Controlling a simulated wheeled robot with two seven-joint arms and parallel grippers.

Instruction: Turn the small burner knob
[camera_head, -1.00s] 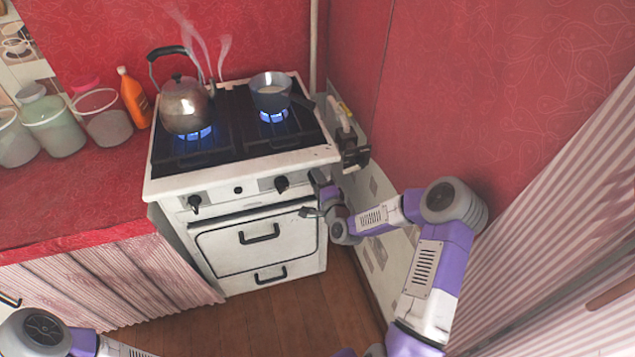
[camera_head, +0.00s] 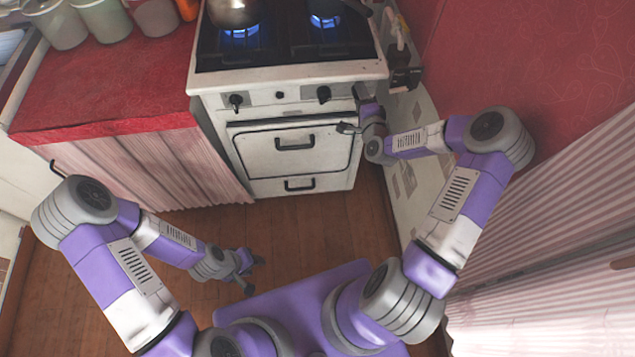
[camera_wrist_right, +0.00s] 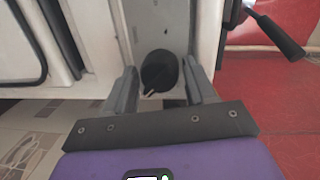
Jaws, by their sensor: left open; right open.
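The white stove (camera_head: 270,77) has two black knobs on its front panel, a left knob (camera_head: 236,101) and a right knob (camera_head: 323,94). Blue flames burn under both burners, the left burner (camera_head: 240,31) and the right burner (camera_head: 325,20). My right gripper (camera_head: 349,111) is open just right of the right knob. In the right wrist view a dark round knob (camera_wrist_right: 159,72) with a pale mark lies between its open fingers; I cannot tell whether they touch it. My left gripper (camera_head: 251,270) is open and empty, low over the floor.
A kettle (camera_head: 234,12) and a pan (camera_head: 330,5) sit on the burners, partly cut off. The oven handle (camera_head: 295,143) sticks out below the knobs. The red counter (camera_head: 105,95) adjoins on the left, a wall on the right. The wood floor (camera_head: 300,228) before the stove is clear.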

